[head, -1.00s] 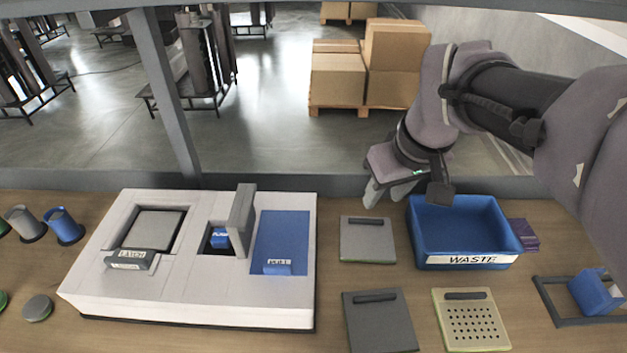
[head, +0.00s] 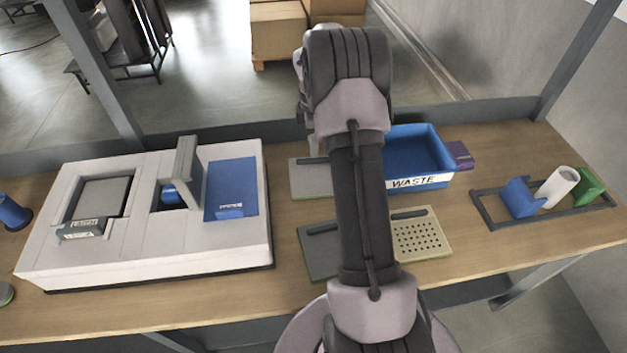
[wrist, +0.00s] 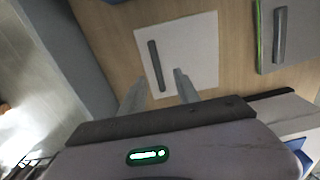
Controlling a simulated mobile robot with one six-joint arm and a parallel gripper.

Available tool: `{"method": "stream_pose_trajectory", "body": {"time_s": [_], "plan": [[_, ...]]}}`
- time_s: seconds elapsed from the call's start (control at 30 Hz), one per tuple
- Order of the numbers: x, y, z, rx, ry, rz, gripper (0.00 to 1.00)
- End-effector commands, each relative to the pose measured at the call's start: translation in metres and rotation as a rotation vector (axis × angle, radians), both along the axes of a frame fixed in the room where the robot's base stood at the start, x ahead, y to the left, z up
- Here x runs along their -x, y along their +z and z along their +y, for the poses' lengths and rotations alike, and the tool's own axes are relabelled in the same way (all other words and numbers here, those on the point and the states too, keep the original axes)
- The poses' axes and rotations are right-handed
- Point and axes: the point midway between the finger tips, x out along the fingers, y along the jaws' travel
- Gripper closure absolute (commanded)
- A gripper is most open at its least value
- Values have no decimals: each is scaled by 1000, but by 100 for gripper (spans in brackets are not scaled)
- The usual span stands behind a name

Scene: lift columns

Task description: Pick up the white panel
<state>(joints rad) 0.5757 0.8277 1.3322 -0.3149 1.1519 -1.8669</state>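The white panel (wrist: 195,48) lies flat on the wooden bench, with a dark bar handle on it. In the head view this panel (head: 306,181) looks light grey and is partly covered by my arm. My gripper (wrist: 160,82) is open and empty in the wrist view. Its two fingers are apart, one on each side of the near end of the handle in the picture. I cannot tell how high the fingertips are above the panel. In the head view my gripper is mostly hidden behind my arm.
The blue WASTE bin (head: 412,151) stands right of the panel. A dark grey panel (head: 318,255) and a perforated beige panel (head: 430,243) lie nearer. A large white machine (head: 150,240) is at left.

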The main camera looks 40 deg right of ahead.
Motion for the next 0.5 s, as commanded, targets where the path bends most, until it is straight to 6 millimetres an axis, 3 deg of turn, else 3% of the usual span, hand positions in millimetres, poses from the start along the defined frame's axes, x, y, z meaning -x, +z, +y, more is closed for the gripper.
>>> {"method": "stream_pose_trajectory", "body": {"time_s": [0.17,0.37,0.5], "plan": [[-1,-18,-1,-1,-1,-1,62],[-3,-57,-3,-2,-2,1,62],[-4,-58,-3,0,-2,-1,62]]}}
